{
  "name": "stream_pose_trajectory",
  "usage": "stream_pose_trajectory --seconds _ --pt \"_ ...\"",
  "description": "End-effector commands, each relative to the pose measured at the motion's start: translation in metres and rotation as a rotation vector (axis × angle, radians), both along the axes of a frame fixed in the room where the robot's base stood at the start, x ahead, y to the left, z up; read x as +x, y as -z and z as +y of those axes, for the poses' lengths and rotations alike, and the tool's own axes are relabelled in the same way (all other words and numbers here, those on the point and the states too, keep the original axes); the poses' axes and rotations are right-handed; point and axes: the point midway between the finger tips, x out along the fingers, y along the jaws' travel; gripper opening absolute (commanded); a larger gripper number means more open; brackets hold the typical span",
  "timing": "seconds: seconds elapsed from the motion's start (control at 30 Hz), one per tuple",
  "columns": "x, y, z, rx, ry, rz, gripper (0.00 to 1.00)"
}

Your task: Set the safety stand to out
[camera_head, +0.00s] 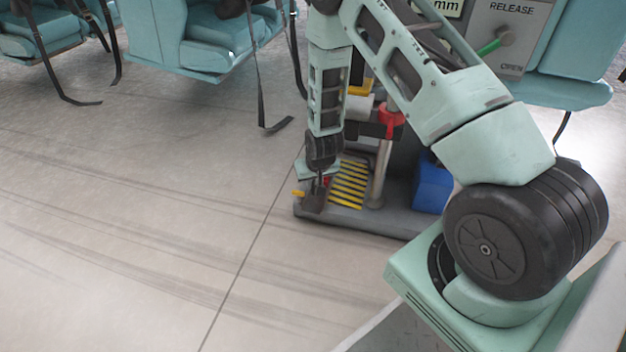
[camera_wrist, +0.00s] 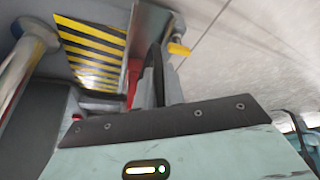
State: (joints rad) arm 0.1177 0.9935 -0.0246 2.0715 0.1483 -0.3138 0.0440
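My gripper (camera_head: 316,190) points down at the left front corner of a grey base unit, beside a yellow-and-black striped plate (camera_head: 350,184). At its fingertips is a small dark part with a yellow tip (camera_head: 298,193) and some red; it may belong to the safety stand, but I cannot be sure. In the wrist view the yellow tip (camera_wrist: 179,49) sticks out right of a grey upright panel (camera_wrist: 150,22). A dark finger stands close against this panel. The other finger and any grip between them are hidden.
A metal post with a red collar (camera_head: 391,117) and a blue block (camera_head: 432,184) stand on the grey base (camera_head: 370,222), right of my gripper. Teal seats (camera_head: 195,40) with hanging straps are at the back left. The floor at left is clear.

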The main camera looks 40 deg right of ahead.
Motion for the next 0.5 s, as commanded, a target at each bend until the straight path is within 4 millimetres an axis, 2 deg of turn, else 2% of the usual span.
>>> stream_pose_trajectory --seconds 0.17,0.4,0.5 --pt "-0.012 -0.003 0.016 0.002 -0.005 0.006 0.0" --pt "-0.052 -0.004 0.067 0.003 -0.009 0.009 0.0" --pt "-0.063 -0.003 0.081 0.001 -0.006 0.006 0.0"
